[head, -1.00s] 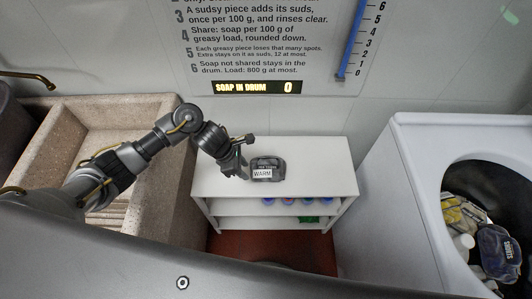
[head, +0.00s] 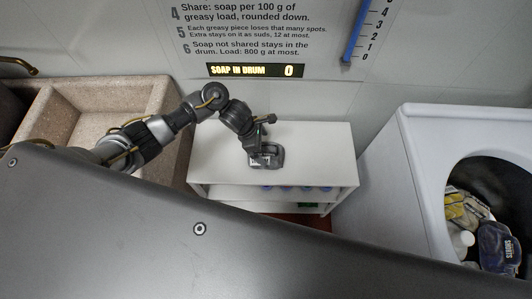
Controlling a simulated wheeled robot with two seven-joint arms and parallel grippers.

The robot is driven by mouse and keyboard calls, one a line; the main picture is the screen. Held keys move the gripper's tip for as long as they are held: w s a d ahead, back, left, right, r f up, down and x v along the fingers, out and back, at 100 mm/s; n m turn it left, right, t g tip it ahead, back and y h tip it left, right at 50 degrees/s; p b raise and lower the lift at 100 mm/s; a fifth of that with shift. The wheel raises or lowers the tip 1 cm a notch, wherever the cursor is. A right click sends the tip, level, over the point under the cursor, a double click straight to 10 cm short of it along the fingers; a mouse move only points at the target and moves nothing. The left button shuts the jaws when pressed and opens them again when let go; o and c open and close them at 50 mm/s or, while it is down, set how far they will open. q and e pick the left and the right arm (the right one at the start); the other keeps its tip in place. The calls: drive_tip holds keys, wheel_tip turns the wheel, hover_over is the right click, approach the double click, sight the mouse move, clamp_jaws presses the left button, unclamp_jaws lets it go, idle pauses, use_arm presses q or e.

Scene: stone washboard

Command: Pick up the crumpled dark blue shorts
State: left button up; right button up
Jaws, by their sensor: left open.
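A crumpled dark blue cloth marked SHORTS (head: 497,247) lies inside the drum of the white machine at the right, by the front of the opening. My left gripper (head: 259,146) is far to its left, over the white table. The gripper is open, its fingers pointing down at a dark grey bundle (head: 273,158) with a white label. The fingers hide part of the bundle, and I cannot tell whether they touch it. My right gripper is not in view.
The white machine (head: 415,150) has a round opening; a yellow and grey cloth (head: 466,211) and a white object (head: 462,241) lie in its drum. The white table (head: 325,150) has several small items below. A stone basin (head: 165,105) is at left.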

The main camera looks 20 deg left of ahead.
sight(268, 153)
use_arm(q)
drive_tip(key=shift+s+d+f, duration=0.1)
drive_tip(key=shift+d+f, duration=0.05)
drive_tip(key=shift+f, duration=0.2)
drive_tip(key=shift+p+x, duration=0.3)
drive_tip(key=shift+x, duration=2.05)
drive_tip(key=c, duration=0.8)
drive_tip(key=shift+r, duration=0.15)
